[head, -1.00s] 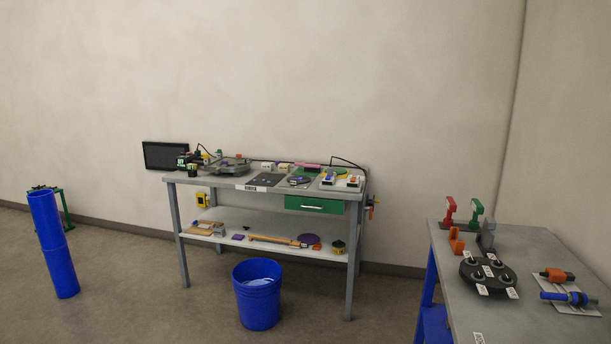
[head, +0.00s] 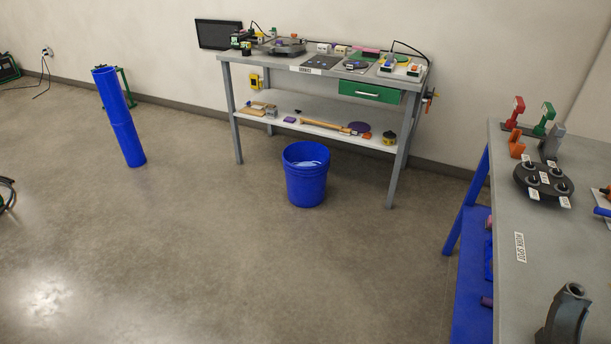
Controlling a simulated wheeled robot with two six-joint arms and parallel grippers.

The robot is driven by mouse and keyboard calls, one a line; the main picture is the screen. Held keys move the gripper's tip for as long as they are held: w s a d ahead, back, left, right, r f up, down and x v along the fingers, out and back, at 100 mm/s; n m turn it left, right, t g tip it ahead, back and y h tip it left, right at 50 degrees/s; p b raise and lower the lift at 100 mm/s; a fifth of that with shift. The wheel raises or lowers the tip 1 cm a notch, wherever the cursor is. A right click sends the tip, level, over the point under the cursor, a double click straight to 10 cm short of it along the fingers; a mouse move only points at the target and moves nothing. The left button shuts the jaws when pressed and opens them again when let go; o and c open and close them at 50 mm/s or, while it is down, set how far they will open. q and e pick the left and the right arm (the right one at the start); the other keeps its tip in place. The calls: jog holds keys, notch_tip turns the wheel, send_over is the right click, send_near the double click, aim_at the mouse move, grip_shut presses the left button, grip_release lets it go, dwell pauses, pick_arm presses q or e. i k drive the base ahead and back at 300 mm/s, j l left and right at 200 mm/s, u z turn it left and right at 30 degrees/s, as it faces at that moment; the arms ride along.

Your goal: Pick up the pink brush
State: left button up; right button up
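A small pink item (head: 370,51), which may be the pink brush, lies at the back of the grey workbench top (head: 272,64). It is far off and too small to make out its shape. It is next to a green patch and behind a white tray with small items. Neither of my grippers shows in the head view.
A blue bucket (head: 306,180) stands on the floor before the workbench. A tall blue pipe (head: 120,120) stands at the left. A second table (head: 500,235) at the right holds a black round fixture (head: 543,182) and a dark grey curved part (head: 566,315). The middle floor is clear.

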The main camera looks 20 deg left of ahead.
aim_at(370, 52)
jog(key=i+j, duration=0.25)
jog(key=i, duration=0.15)
jog(key=i+j, duration=0.2)
jog(key=i, duration=0.2)
jog(key=i+j+u, duration=0.1)
jog(key=i+j, duration=0.15)
jog(key=i, duration=0.15)
jog(key=i+j, duration=0.2)
jog(key=i, duration=0.15)
